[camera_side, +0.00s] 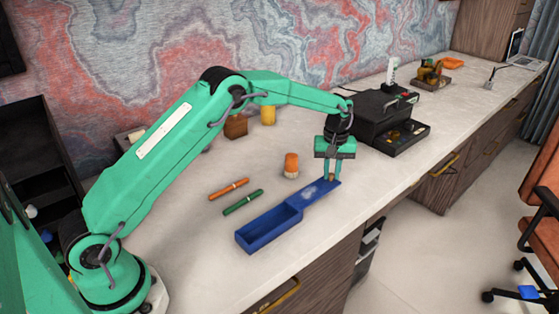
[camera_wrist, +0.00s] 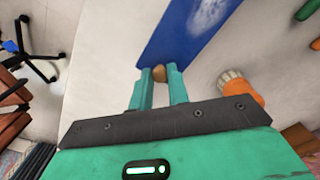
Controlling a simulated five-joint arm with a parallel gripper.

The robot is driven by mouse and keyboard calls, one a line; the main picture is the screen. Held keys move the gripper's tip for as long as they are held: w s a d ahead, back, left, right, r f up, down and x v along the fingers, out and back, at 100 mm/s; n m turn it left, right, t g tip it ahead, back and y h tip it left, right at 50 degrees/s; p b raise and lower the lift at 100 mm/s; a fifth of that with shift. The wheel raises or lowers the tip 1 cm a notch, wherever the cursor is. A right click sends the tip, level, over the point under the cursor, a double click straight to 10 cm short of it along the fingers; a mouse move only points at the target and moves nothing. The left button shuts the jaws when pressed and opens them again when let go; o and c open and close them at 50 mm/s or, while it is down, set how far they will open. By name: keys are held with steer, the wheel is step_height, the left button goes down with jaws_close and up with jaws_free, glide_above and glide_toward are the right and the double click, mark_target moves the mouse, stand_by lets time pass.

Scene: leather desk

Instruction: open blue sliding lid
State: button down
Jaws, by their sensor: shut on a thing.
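A blue box (camera_side: 268,232) lies on the pale desk in the side view, its near part open on top and hollow. Its blue sliding lid (camera_side: 324,192) extends out from the far right end of the box and has a pale worn patch. The lid also shows in the wrist view (camera_wrist: 186,32). My gripper (camera_side: 331,177) points down at the lid's outer end. In the wrist view its two fingers (camera_wrist: 158,74) are shut on a small tan knob (camera_wrist: 158,75) at the lid's end. The fingers partly hide the knob.
An orange marker (camera_side: 229,188) and a green marker (camera_side: 243,202) lie left of the box. An orange-and-cream jar (camera_side: 291,165) stands behind the lid, close to my gripper. A black machine (camera_side: 385,118) stands to the right. The desk's front edge is close to the box.

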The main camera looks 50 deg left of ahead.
steer(key=c, duration=1.3)
jaws_free()
steer(key=shift+c, duration=0.2)
steer(key=shift+r, duration=0.15)
steer(key=shift+r, duration=3.75)
